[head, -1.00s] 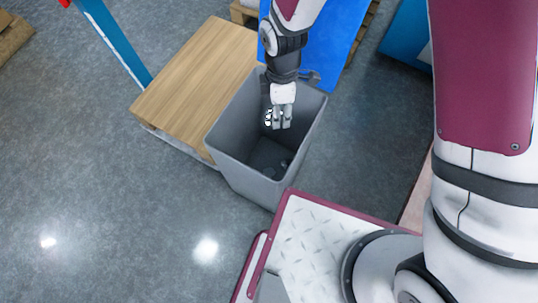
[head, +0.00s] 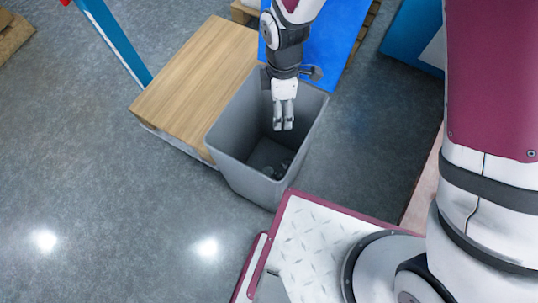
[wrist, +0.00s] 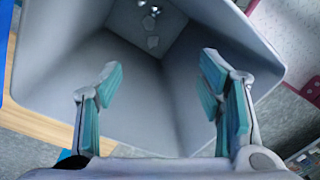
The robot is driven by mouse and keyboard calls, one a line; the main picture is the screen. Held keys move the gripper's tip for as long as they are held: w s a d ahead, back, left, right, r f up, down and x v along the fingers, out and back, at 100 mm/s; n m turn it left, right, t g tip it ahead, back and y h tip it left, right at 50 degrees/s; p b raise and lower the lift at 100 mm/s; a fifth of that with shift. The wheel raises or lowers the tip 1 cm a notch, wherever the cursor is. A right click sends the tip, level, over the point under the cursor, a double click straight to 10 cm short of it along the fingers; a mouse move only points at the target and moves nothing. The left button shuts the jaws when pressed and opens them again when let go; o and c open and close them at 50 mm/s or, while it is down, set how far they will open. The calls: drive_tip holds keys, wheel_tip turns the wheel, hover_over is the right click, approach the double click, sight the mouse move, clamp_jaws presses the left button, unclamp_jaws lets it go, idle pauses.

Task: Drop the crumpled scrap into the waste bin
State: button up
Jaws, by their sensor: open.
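The grey waste bin (head: 235,178) stands upright and open at the middle of the head view. Its inner walls (wrist: 60,65) fill much of the wrist view. My gripper (head: 283,126) points down into the bin's mouth. In the wrist view my gripper (wrist: 160,66) has its teal-padded fingers apart with nothing between them. Small pale crumpled pieces (wrist: 152,42) lie on the bin floor; small bits (head: 283,168) also show there in the head view. I cannot tell for sure which piece is the scrap.
A wooden-topped platform (head: 195,85) stands against the bin's left side. A blue panel (head: 335,45) is behind it. My base deck is close in front of the bin. Grey floor (head: 100,210) is clear at left.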

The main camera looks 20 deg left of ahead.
wheel_tip(320, 180, up, 10)
drive_tip(key=shift+w+a, duration=0.25)
drive_tip(key=shift+w, duration=0.1)
drive_tip(key=shift+r, duration=0.1)
